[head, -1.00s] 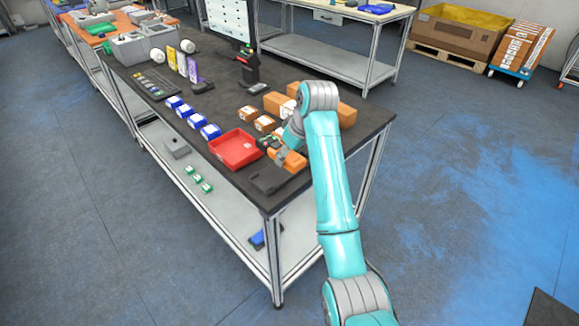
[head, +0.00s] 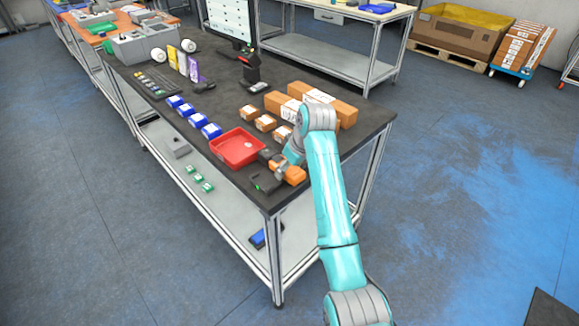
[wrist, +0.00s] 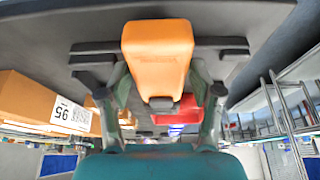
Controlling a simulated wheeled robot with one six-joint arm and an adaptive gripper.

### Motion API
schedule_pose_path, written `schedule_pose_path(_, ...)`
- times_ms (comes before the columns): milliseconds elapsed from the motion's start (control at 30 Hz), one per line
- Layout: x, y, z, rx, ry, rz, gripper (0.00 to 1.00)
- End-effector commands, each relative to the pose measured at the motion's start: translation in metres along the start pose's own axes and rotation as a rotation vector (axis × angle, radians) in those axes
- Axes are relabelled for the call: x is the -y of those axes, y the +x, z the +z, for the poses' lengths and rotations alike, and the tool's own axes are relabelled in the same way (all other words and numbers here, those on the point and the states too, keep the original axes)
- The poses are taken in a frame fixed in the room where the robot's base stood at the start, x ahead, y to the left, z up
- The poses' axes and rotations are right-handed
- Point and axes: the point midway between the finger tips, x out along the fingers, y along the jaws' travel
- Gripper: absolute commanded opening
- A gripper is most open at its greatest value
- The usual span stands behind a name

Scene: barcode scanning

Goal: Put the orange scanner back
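The orange scanner (head: 291,174) is near the front right corner of the dark table, with its dark part (head: 267,155) toward the red tray. My gripper (head: 281,168) is at the scanner from above. In the wrist view the scanner's orange body (wrist: 158,55) sits between the two fingers of my gripper (wrist: 160,85), which close against its sides. A dark cradle (head: 265,183) with a small green light lies on the table just left of and below the scanner in the head view. I cannot tell whether the scanner touches the table or the cradle.
A red tray (head: 237,148) stands left of my gripper. Small brown boxes (head: 265,123) and long cardboard boxes (head: 321,105) lie behind it. Blue-white boxes (head: 199,121) line the front edge. A black stand (head: 250,70) and a monitor are farther back.

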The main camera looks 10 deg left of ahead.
Motion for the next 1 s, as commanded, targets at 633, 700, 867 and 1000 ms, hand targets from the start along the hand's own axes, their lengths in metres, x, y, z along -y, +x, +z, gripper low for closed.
schedule_pose_path(633,-0.001,-0.071,-0.001,-0.003,0.0,0.002,0.64)
schedule_pose_path(700,-0.001,-0.084,-0.001,-0.003,0.0,0.002,0.64)
schedule_pose_path(867,-0.001,-0.107,-0.001,-0.003,0.0,0.002,0.64)
schedule_pose_path(1000,0.0,-0.118,-0.002,-0.004,0.0,0.001,0.64)
